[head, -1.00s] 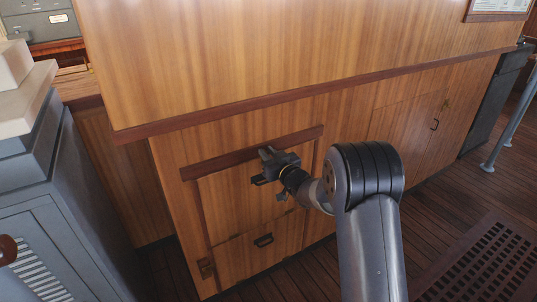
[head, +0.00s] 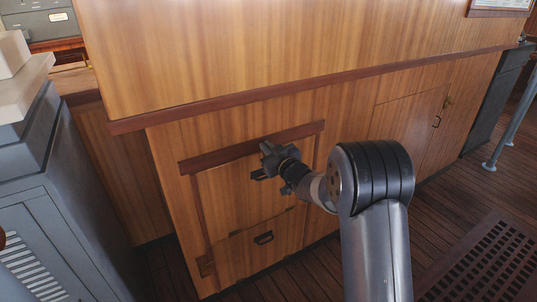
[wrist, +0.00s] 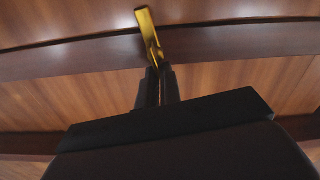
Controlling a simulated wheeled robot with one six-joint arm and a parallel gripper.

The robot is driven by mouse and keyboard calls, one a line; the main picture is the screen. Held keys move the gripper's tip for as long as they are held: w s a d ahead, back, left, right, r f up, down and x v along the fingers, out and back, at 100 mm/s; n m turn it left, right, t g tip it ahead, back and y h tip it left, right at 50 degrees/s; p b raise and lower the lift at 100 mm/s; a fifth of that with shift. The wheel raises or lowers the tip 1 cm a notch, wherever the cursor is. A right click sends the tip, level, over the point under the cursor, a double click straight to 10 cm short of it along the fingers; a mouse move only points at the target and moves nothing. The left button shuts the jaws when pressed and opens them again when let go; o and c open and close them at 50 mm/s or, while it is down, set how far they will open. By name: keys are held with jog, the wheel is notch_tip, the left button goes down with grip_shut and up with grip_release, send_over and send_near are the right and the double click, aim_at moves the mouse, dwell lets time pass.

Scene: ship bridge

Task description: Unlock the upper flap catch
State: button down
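The upper flap (head: 232,200) is a wooden panel in the cabinet front, under a dark red-brown rail (head: 225,155). My gripper (head: 268,150) is at this rail in the head view and covers the catch there. In the wrist view the brass upper flap catch (wrist: 147,28) is at the top centre, against the dark rail, its narrow lower end tilted slightly. My gripper's two dark fingers (wrist: 158,72) are close together, with a thin gap, and appear shut on that lower end. The exact contact is small and dark.
A dark handle (head: 258,174) shows beside my gripper on the upper flap. A lower flap (head: 235,255) has its own handle (head: 263,238). A long trim ledge (head: 230,108) juts out above. A grey console (head: 50,220) stands at left. A floor grating (head: 480,270) lies at right.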

jog(key=n+b, duration=0.2)
jog(key=b, duration=0.1)
jog(key=n+b, duration=0.3)
jog(key=a+f+n+b, duration=0.1)
jog(key=n+b, duration=0.2)
jog(key=shift+s+f+b, duration=0.1)
jog(key=shift+s+b, duration=0.2)
jog(key=shift+b, duration=0.1)
jog(key=n+b, duration=0.2)
jog(key=n, duration=0.1)
jog(key=n+b, duration=0.1)
jog(key=b, duration=0.1)
jog(key=shift+f+n, duration=0.25)
jog(key=shift+n, duration=0.05)
jog(key=shift+s+a+f+n+b, duration=0.1)
jog(key=shift+n+b, duration=1.1)
jog(key=shift+n, duration=0.3)
jog(key=c, duration=1.6)
grip_release()
